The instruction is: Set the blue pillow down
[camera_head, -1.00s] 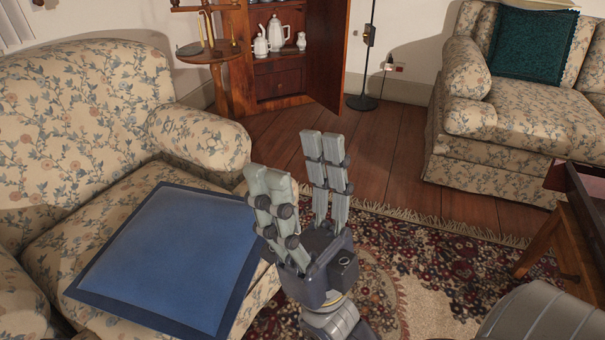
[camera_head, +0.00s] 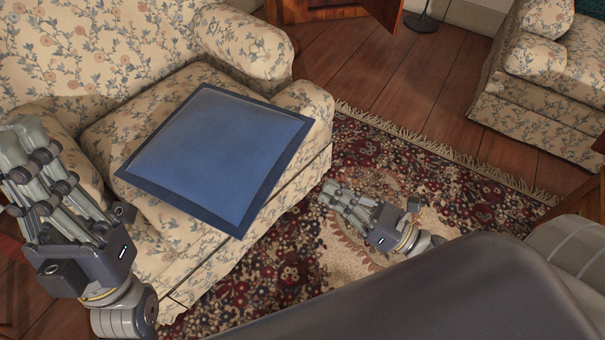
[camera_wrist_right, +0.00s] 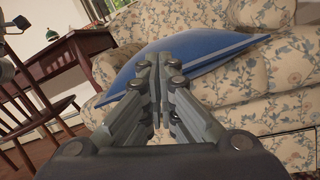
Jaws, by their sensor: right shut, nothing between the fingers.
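The blue pillow (camera_head: 215,150), square with a darker border, lies on the seat of the floral sofa (camera_head: 165,235). Its near corner reaches out over the seat's front edge. In the right wrist view the pillow (camera_wrist_right: 195,48) shows beyond the fingers, slightly tilted. My right gripper (camera_head: 335,193) is shut and empty, low over the rug in front of the sofa, apart from the pillow. Its closed fingers (camera_wrist_right: 160,62) fill the middle of the wrist view. My left gripper (camera_head: 15,160) is at the left edge, apart from the pillow; its finger opening is unclear.
A patterned rug (camera_head: 430,180) covers the floor in front of the sofa. A second floral sofa (camera_head: 540,90) stands at upper right. The wrist view shows a wooden chair (camera_wrist_right: 35,120) and a desk (camera_wrist_right: 75,50) at left.

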